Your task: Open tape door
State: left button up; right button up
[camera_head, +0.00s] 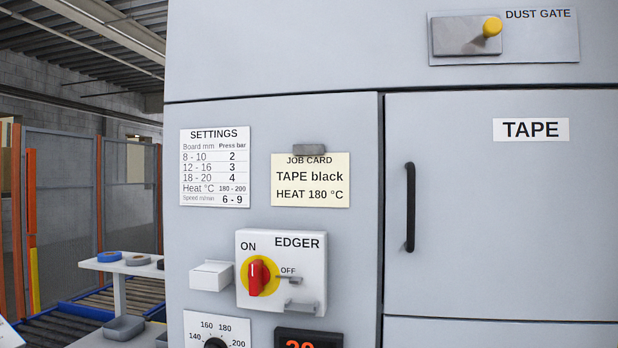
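The tape door (500,230) is a grey panel at the right of the machine front, labelled TAPE (531,130). It looks closed, flush with the panels around it, with thin dark seams at its edges. Its black vertical bar handle (410,207) sits near the door's left edge. The door's right edge lies outside the picture. Neither of my grippers shows in the head view.
Left of the door are a settings chart (215,168), a job card (311,180) and the EDGER box with a red knob (258,277). A dust gate with a yellow knob (492,27) is above. A shelf with tape rolls (109,256) stands left.

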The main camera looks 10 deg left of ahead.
aim_at(501, 203)
jog(key=i+j+u, duration=0.5)
jog(key=j, duration=0.2)
jog(key=i+j+u, duration=0.5)
jog(key=k+j, duration=0.05)
jog(key=j, duration=0.05)
